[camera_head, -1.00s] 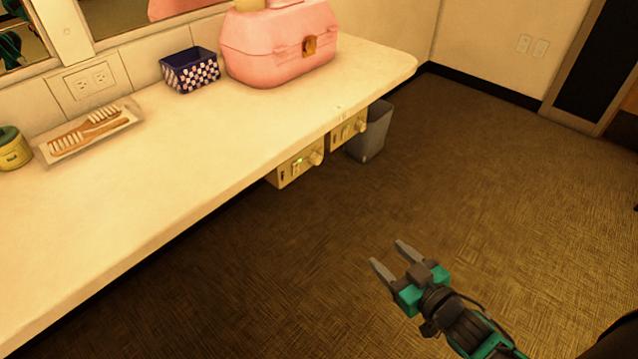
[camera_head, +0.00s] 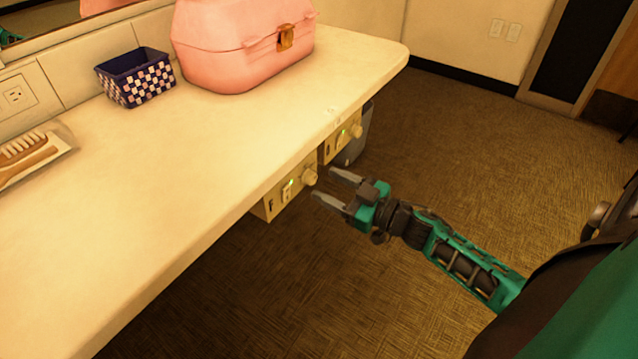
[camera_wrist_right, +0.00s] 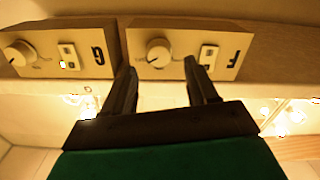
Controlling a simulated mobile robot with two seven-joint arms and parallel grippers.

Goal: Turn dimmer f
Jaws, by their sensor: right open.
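Dimmer f (camera_head: 283,196) is the nearer box under the counter's front edge, with a pale round knob (camera_head: 309,177) and a small green light. In the right wrist view the letter F is upside down on the dimmer f box (camera_wrist_right: 185,75), beside a switch and the white knob (camera_wrist_right: 159,52). My right gripper (camera_head: 324,183) is open and empty, its fingers pointing at this knob. In the wrist view the fingertips (camera_wrist_right: 160,66) lie to either side of the knob, apparently short of it. My left gripper is out of view.
A similar box marked G (camera_wrist_right: 75,45) hangs just beyond dimmer f; it also shows in the head view (camera_head: 335,145). A grey bin (camera_head: 358,148) stands behind it. The counter (camera_head: 200,150) overhangs both boxes and carries a pink case (camera_head: 240,55) and a checkered basket (camera_head: 140,88). The floor is open.

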